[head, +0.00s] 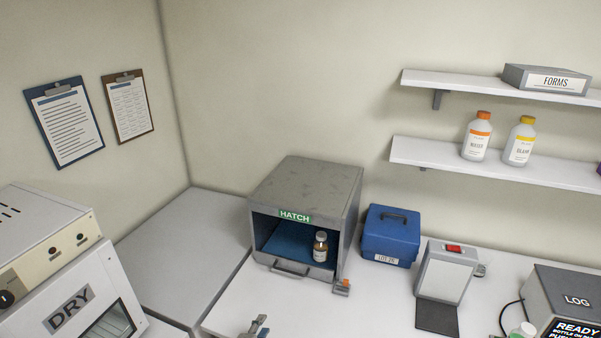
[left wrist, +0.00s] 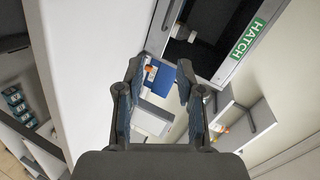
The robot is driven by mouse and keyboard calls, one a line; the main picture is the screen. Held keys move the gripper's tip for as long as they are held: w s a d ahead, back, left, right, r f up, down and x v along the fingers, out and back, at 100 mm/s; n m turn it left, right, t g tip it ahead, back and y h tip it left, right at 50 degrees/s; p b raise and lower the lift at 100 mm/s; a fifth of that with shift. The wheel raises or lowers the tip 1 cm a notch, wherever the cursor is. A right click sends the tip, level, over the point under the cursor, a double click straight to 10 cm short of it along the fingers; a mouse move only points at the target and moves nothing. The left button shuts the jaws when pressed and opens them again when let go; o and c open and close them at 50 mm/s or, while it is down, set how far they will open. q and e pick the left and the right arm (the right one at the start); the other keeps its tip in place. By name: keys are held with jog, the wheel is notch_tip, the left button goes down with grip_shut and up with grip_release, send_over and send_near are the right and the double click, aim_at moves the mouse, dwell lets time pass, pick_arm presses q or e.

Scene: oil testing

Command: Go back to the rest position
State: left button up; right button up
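My left gripper (head: 258,326) shows only by its tip at the bottom edge of the head view, in front of the hatch. In the left wrist view the left gripper (left wrist: 160,72) is open, with nothing between its fingers. The grey hatch box (head: 327,197) stands open at the back of the table. The green hatch sign also shows in the left wrist view (left wrist: 246,40). My right gripper is in neither view.
A DRY oven (head: 62,285) stands at left. Two bottles (head: 478,138) (head: 520,143) stand on a shelf. The counter (head: 190,250) left of the hatch is bare.

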pick_arm(q)
jog(key=s+a+f+n+g+y, duration=0.1)
jog(key=s+a+f+n+g, duration=0.3)
jog(key=s, duration=0.8)
jog(key=s+a+f+n+g+y, duration=0.2)
jog(key=s+f+n+g, duration=0.15)
jog(key=s+n, duration=0.6)
jog(key=s+a+f+n+g+y, duration=0.1)
jog(key=s+a+f+n+g, duration=0.3)
jog(key=s, duration=1.1)
notch_tip(320, 180, down, 30)
jog(key=m+b, duration=0.2)
jog(key=b, duration=0.3)
pick_arm(e)
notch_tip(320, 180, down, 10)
jog(key=b, duration=0.5)
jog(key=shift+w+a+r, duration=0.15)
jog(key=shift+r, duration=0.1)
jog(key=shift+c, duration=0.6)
pick_arm(q)
jog(key=s+a+f, duration=0.2)
jog(key=s+f, duration=1.6)
jog(key=f, duration=0.4)
jog(key=shift+s+a+f+g, duration=0.15)
jog(key=shift+a+f+g, duration=0.05)
jog(key=shift+f+g, duration=0.2)
